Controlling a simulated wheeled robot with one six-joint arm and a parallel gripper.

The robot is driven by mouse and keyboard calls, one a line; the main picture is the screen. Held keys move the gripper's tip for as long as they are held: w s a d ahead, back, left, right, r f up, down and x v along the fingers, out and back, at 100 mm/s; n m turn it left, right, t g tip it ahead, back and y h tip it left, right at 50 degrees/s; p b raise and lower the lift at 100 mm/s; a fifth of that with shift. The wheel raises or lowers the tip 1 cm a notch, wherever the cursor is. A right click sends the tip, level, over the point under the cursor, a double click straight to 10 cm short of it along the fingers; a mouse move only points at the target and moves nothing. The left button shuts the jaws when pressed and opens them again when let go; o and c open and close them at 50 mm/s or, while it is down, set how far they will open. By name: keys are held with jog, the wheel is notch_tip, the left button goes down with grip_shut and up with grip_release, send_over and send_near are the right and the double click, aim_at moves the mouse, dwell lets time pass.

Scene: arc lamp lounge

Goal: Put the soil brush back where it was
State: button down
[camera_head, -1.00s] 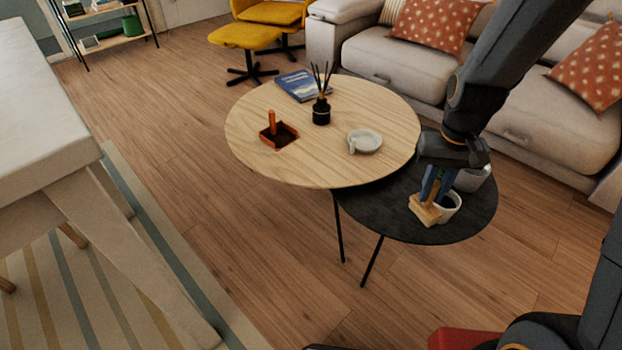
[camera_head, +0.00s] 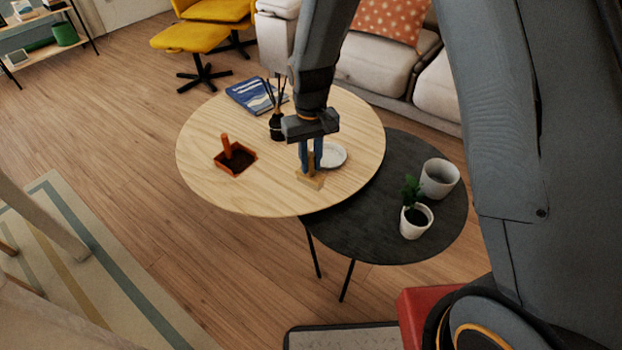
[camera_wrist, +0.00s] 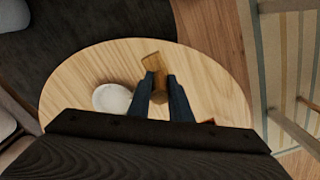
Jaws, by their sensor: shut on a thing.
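My gripper (camera_head: 311,158) is shut on the soil brush (camera_head: 310,180), a small tan wooden brush. It is over the right front part of the round light-wood table (camera_head: 250,198); I cannot tell whether the brush touches the top. In the wrist view the brush (camera_wrist: 151,62) shows between my blue fingertips (camera_wrist: 158,84), its tan block end pointing away from the wrist and its lower part between the fingers.
An orange tray (camera_head: 250,165) with dark contents and an upright orange peg stands left on the table. A white dish (camera_head: 333,155) lies just behind my gripper. A black reed diffuser (camera_head: 277,128) and blue book (camera_head: 250,96) stand farther back. The lower dark table (camera_head: 385,240) holds a potted plant (camera_head: 416,222) and grey pot (camera_head: 440,178).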

aim_at(312, 174)
jog(key=shift+w+d+f, duration=0.1)
jog(key=shift+d+f, duration=0.05)
jog(key=shift+f, duration=0.5)
jog(key=shift+d+f, duration=0.1)
jog(key=shift+f, duration=0.5)
jog(key=shift+f+b, duration=0.3)
jog(key=shift+f, duration=1.35)
jog(key=shift+f, duration=0.2)
jog(key=c, duration=1.6)
grip_release()
jog(key=shift+r, duration=0.1)
